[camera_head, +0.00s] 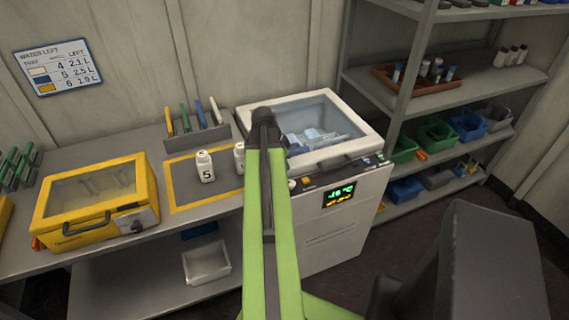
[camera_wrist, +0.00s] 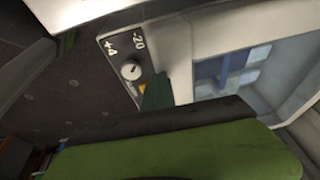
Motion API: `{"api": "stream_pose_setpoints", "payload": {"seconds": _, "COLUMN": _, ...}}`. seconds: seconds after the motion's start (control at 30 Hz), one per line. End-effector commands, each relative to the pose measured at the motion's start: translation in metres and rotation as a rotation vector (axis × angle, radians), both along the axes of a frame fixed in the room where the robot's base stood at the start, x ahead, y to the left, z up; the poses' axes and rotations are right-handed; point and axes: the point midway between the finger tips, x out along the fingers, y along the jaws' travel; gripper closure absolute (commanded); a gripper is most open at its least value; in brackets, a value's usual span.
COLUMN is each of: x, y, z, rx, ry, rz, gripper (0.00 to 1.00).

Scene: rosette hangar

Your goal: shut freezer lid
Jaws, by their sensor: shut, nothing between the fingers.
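The freezer lid (camera_head: 360,120) is a white frame around a clear pane, on top of the white chest freezer (camera_head: 330,220) at the centre right. Pale packets show through the pane. I cannot tell whether the lid sits fully down. In the wrist view the white frame (camera_wrist: 205,25) and pane lie close, beside a control panel with a knob (camera_wrist: 131,70). My green arm reaches up to the freezer's left edge. My gripper (camera_head: 272,135) is shut and empty at the arm's dark end; its fingertips are mostly hidden.
Left of the freezer, a bench holds a yellow case (camera_head: 60,225), white bottles (camera_head: 205,166) and a rack of coloured upright pieces (camera_head: 200,130). Shelves with bins (camera_head: 437,133) stand at the right. The freezer's front display (camera_head: 339,194) is lit.

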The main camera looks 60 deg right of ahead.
Motion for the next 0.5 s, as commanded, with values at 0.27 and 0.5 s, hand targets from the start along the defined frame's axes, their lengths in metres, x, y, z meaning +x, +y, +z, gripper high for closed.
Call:
{"api": "stream_pose_setpoints", "payload": {"seconds": 0.27, "x": -0.001, "y": 0.014, "z": 0.016, "rx": 0.028, "ry": -0.003, "rz": 0.002, "gripper": 1.0}}
{"api": "stream_pose_setpoints", "payload": {"seconds": 0.5, "x": 0.0, "y": 0.016, "z": 0.074, "rx": -0.003, "ry": -0.006, "rz": 0.002, "gripper": 1.0}}
